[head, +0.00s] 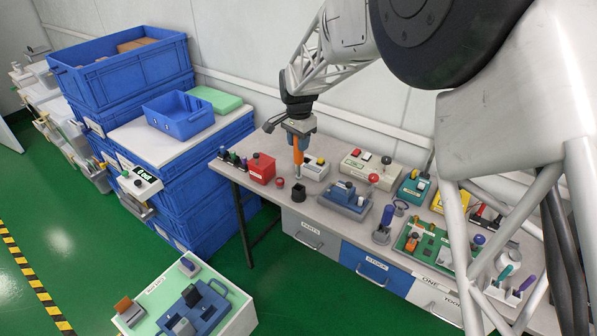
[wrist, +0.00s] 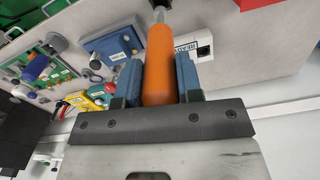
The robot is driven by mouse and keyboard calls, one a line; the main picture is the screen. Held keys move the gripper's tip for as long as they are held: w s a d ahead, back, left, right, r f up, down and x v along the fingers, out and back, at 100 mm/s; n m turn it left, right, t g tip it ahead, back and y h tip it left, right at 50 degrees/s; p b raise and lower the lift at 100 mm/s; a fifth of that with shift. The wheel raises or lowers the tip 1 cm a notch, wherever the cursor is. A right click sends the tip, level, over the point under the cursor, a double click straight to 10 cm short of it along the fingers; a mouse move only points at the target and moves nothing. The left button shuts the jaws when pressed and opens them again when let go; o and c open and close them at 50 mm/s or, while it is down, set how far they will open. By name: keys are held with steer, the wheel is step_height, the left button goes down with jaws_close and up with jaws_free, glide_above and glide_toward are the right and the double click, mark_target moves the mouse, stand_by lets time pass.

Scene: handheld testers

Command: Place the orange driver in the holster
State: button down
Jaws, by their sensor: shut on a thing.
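The orange driver (head: 298,151) hangs upright, shaft down, from my gripper (head: 298,133) over the left part of the bench. In the wrist view, the blue jaws of my gripper (wrist: 158,82) are shut on the orange handle (wrist: 159,60), one on each side. A small black upright socket (head: 299,192), seemingly the holster, stands on the bench just below the shaft in the head view. I cannot tell whether the tip is over its mouth.
A red box (head: 261,168) and a small red knob (head: 280,182) are left of the socket. A white tester (head: 315,168) stands close behind to the right, a blue tester (head: 346,200) to the right. Several more devices crowd the bench's right side. Blue crates (head: 128,75) are stacked left.

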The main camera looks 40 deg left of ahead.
mark_target(298, 162)
steer(key=shift+f, duration=1.55)
steer(key=shift+f, duration=2.5)
steer(key=c, duration=0.8)
jaws_free()
step_height(298, 162, up, 12)
steer(key=shift+r, duration=0.1)
